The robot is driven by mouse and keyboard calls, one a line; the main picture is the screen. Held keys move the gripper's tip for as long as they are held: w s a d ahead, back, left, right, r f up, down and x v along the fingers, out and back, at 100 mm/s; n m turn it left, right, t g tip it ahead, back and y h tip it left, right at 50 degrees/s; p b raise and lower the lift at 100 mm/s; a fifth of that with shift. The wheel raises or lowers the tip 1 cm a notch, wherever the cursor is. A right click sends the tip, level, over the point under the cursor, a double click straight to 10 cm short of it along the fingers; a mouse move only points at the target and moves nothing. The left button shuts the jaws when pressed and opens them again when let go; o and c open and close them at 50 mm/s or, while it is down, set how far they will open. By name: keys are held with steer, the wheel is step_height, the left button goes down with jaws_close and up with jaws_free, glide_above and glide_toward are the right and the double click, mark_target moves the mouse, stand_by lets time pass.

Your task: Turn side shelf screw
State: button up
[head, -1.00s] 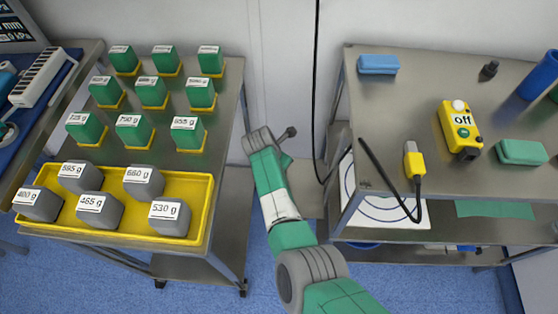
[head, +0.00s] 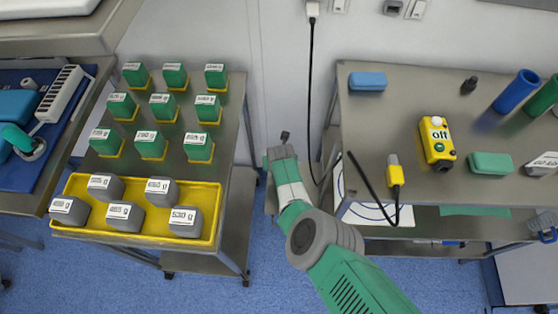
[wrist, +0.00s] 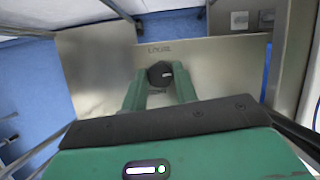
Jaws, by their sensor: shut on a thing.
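The side shelf screw (wrist: 160,73) is a dark round knob with a small pale mark. It sits on the metal side shelf (wrist: 205,62), below a small printed label that I cannot read clearly. My gripper (wrist: 160,88) has its two green fingers on either side of the knob and is shut on it. In the head view, my gripper (head: 281,153) is in the gap between the two tables, with the dark screw head (head: 284,135) just beyond it. Part of the shelf (head: 271,198) shows beside my arm, which hides the rest.
On the left, a metal table (head: 233,110) holds green blocks and a yellow tray (head: 66,190) of grey weights. On the right, another table (head: 400,95) holds a yellow box marked "off" (head: 436,140) and a yellow plug (head: 395,172). A black cable (head: 308,100) hangs at the wall.

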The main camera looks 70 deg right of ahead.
steer(key=n+t+y, duration=0.1)
steer(key=n, duration=0.3)
steer(key=shift+s+d+f+n, duration=0.1)
steer(key=shift+n, duration=0.2)
steer(key=n+y+b, duration=0.1)
steer(key=n, duration=0.1)
steer(key=n+t+y+b, duration=0.1)
steer(key=n, duration=0.2)
steer(key=shift+d+n+b, duration=0.1)
steer(key=shift+n+b, duration=0.2)
steer(key=shift+b, duration=0.1)
steer(key=shift+n, duration=0.3)
steer(key=o, duration=1)
steer(key=shift+c, duration=0.2)
steer(key=shift+s+r, duration=0.1)
steer(key=shift+r, duration=0.15)
steer(key=shift+p+v, duration=3.75)
steer(key=shift+p, duration=1.15)
